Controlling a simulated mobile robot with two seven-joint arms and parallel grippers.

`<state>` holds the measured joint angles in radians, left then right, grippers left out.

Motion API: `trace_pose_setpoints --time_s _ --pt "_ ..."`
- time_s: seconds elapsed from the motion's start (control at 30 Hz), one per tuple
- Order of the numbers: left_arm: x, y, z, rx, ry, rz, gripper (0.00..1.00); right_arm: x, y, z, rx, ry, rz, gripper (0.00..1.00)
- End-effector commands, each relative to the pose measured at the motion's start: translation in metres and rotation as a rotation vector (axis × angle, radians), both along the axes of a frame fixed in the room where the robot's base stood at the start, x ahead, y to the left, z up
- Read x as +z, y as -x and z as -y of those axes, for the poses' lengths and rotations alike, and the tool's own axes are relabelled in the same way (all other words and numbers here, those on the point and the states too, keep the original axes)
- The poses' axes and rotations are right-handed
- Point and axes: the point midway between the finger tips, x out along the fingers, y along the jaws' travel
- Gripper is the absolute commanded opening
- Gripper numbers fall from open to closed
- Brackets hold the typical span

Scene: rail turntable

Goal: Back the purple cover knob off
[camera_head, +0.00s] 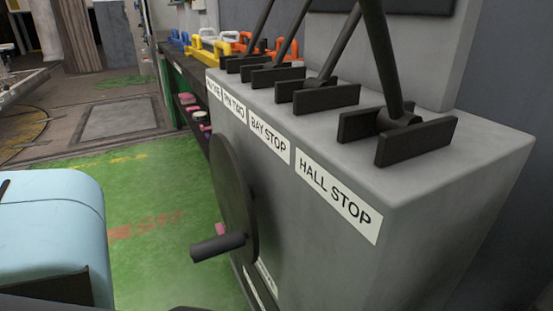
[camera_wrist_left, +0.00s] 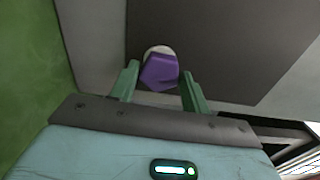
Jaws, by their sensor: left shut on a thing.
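The purple cover knob (camera_wrist_left: 160,73) shows in the left wrist view, faceted, with a pale round piece behind it. It sits against a grey panel surface. My left gripper (camera_wrist_left: 160,76) has its two green fingers on either side of the knob and is shut on it. The knob cannot be made out in the head view. My light blue arm part fills the lower left there, and the left fingers are hidden. My right gripper is not in view.
A grey lever cabinet (camera_head: 440,215) stands at the right, with several dark levers on top and labels such as HALL STOP (camera_head: 338,198). A dark crank wheel (camera_head: 232,190) with a protruding handle (camera_head: 217,246) is on its side. Green floor (camera_head: 150,190) lies open to the left.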

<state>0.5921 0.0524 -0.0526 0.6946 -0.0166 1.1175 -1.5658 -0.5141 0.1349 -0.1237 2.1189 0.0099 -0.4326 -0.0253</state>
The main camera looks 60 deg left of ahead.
Motion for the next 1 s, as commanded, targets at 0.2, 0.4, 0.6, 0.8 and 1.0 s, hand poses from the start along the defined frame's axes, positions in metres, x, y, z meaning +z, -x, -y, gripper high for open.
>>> trace_pose_setpoints --time_s 0.2,0.4,0.6,0.8,1.0 --pt "0.0 0.0 0.0 0.0 0.041 -0.001 0.24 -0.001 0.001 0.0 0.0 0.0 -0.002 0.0" --pt "0.0 0.0 -0.001 0.0 0.151 -0.01 0.24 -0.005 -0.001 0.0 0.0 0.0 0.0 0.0" --pt "0.0 0.0 -0.001 0.0 0.322 -0.022 0.24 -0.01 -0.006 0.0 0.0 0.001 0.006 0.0" --pt "0.0 0.0 -0.001 0.0 0.513 -0.038 0.24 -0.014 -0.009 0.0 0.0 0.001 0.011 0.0" --pt "0.0 0.0 -0.001 0.001 0.702 -0.053 0.24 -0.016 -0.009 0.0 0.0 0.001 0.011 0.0"
